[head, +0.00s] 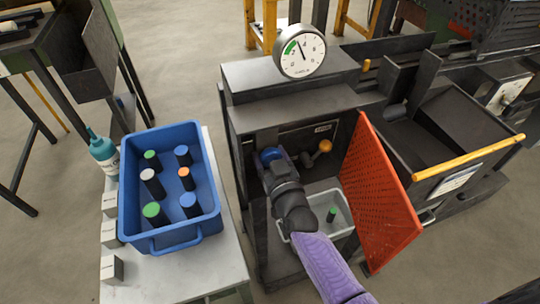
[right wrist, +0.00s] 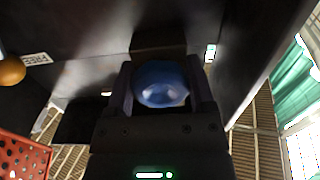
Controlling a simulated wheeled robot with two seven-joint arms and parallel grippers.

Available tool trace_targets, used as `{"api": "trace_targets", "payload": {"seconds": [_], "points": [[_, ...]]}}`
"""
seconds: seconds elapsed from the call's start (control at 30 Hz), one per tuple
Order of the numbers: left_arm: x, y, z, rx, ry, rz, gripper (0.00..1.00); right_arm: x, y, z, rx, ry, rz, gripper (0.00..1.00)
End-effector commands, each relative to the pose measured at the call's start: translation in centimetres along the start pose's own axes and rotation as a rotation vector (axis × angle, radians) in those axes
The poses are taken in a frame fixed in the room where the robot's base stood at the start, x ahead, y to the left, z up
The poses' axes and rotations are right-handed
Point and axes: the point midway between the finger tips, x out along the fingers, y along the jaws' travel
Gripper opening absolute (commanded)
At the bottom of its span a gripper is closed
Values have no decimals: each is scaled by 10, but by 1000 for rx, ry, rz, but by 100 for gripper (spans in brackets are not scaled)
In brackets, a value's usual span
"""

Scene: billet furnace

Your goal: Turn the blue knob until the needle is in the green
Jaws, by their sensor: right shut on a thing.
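The blue knob (head: 271,155) is on the upper left inside the dark furnace cabinet. My right gripper (head: 271,162) reaches into the cabinet and is shut on the knob. In the right wrist view the knob (right wrist: 161,84) sits between the two fingers (right wrist: 162,88). The round white gauge (head: 300,51) stands on top of the cabinet. Its green band is at the upper left of the dial. The dark needle points up and slightly left, close to the right end of the green; its exact place is too small to tell. My left gripper is out of view.
An orange perforated door (head: 376,195) stands open right of my right arm. A brass-coloured knob (head: 325,146) is right of the blue one. A grey bin (head: 341,212) with a green-topped cylinder sits below. A blue crate (head: 129,213) of cylinders stands on the left table.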

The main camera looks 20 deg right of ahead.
Motion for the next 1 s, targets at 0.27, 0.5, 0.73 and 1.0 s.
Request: {"api": "trace_targets", "payload": {"seconds": [0.27, 0.5, 0.73, 1.0], "points": [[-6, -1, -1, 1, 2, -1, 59, 0, -2, -1, 337, -1, -1, 10], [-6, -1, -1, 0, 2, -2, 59, 0, -2, 0, 394, -1, 0, 10], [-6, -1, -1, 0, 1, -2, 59, 0, -2, 0, 392, -1, 0, 98], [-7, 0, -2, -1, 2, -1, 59, -3, -2, 0, 391, -1, 0, 100]]}}
